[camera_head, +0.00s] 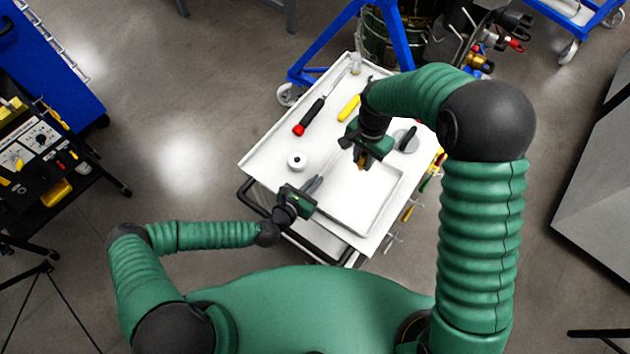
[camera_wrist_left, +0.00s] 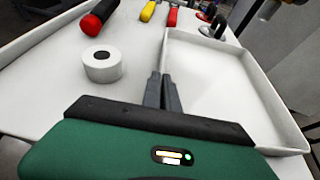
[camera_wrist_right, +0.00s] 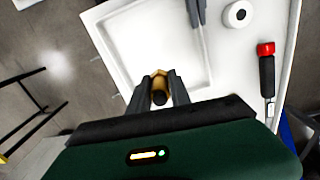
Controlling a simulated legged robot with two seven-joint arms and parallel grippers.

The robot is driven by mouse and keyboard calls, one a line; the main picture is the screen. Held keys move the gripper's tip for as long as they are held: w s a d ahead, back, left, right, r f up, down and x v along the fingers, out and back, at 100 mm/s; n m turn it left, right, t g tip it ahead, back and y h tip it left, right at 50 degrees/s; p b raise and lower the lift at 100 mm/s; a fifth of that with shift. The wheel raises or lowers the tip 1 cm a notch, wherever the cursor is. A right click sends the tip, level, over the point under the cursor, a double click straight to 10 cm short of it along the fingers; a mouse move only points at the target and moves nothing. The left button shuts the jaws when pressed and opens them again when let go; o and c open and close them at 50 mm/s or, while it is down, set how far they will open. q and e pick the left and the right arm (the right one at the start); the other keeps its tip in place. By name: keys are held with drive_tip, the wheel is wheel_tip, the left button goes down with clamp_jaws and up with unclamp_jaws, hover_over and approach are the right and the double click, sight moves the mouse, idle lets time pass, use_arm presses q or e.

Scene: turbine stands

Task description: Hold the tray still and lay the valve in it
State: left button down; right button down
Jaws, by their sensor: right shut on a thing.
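The white tray (camera_head: 384,214) lies on the cart top at its near right part; its wall also shows in the left wrist view (camera_wrist_left: 262,84). My left gripper (camera_head: 316,184) is at the tray's left wall, its two fingers close together with the thin wall running in between them (camera_wrist_left: 162,90). The brass valve (camera_wrist_right: 160,80) with a dark end is between the fingers of my right gripper (camera_wrist_right: 161,88). My right gripper is shut on it and holds it over the tray. The valve is small and partly hidden in the head view (camera_head: 362,163).
A white tape roll (camera_head: 297,161), a red-and-black screwdriver (camera_head: 309,117) and a yellow-handled tool (camera_head: 349,107) lie on the white cart (camera_head: 262,160), left of and beyond the tray. A round grey thing with a black handle (camera_head: 406,139) stands behind the tray. The tray floor is clear.

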use_arm(q)
drive_tip(key=shift+a, duration=0.25)
use_arm(e)
drive_tip(key=shift+a, duration=0.25)
use_arm(q)
drive_tip(key=shift+d, duration=0.1)
use_arm(e)
drive_tip(key=shift+d, duration=0.1)
drive_tip(key=shift+f, duration=0.2)
drive_tip(key=n, duration=0.2)
hover_over(354, 188)
wheel_tip(354, 188, down, 11)
drive_tip(key=shift+f, duration=0.15)
drive_tip(key=c, duration=1.2)
unclamp_jaws()
